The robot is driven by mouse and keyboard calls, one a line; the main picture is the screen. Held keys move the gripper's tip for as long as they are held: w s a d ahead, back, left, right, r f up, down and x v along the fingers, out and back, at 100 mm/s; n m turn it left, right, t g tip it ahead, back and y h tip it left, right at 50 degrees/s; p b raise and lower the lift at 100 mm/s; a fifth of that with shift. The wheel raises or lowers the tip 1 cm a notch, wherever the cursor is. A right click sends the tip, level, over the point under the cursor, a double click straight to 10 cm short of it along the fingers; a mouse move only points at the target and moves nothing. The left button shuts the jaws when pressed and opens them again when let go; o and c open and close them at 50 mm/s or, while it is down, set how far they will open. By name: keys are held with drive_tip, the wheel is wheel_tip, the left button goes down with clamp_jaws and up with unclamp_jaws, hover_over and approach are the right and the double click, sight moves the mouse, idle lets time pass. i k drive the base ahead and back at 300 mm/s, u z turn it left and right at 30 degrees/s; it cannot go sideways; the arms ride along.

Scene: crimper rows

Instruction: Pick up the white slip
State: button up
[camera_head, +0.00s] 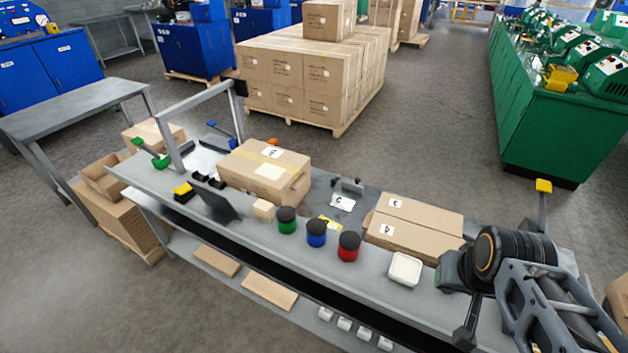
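A small white slip (342,202) with a dark mark on it lies flat on the grey workbench (225,224), right of the large carton and behind the coloured jars. My gripper (466,334) is at the bench's right front, below my dark wrist. It is well to the right of the slip and apart from it. Its fingers are small and dark here, so I cannot tell whether they are open or shut. A yellow slip (331,224) lies nearer the jars.
A large carton (265,170), green (287,220), blue (317,233) and red (348,246) jars, flat boxes (415,222) and a white dish (405,269) stand on the bench. A small dark holder (348,185) is just behind the white slip.

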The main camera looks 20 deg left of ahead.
sight(343, 203)
drive_tip(key=z, duration=1.85)
drive_tip(key=k, duration=1.15)
drive_tip(key=u, duration=2)
drive_tip(key=i, duration=1)
drive_tip(key=z, duration=0.05)
